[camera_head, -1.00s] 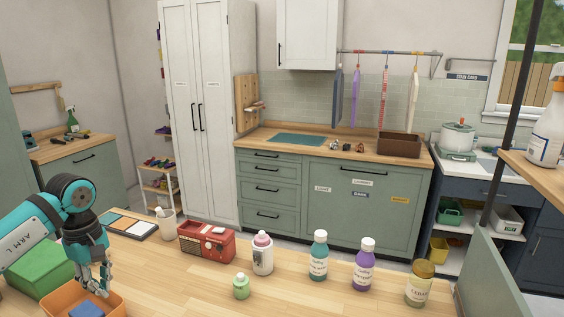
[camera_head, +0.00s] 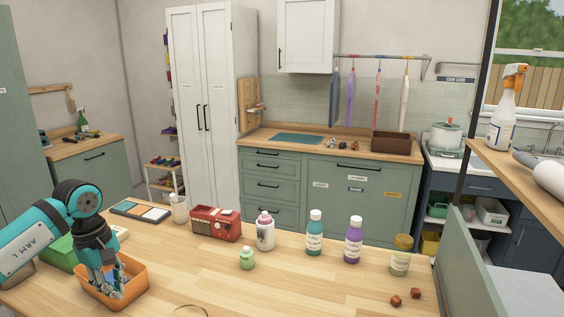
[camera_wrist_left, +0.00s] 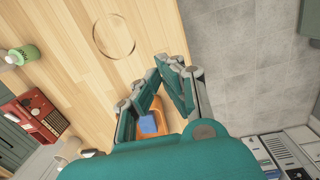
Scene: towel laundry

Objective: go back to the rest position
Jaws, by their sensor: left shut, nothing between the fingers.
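My right gripper is in neither view.
A green box (camera_head: 62,252) sits behind my left arm. A red radio (camera_head: 216,224), a pink-capped bottle (camera_head: 265,232), a small green bottle (camera_head: 247,259) and other bottles line the table's far side. A thin ring (camera_wrist_left: 114,36) lies on the table. The middle of the tabletop is mostly clear.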

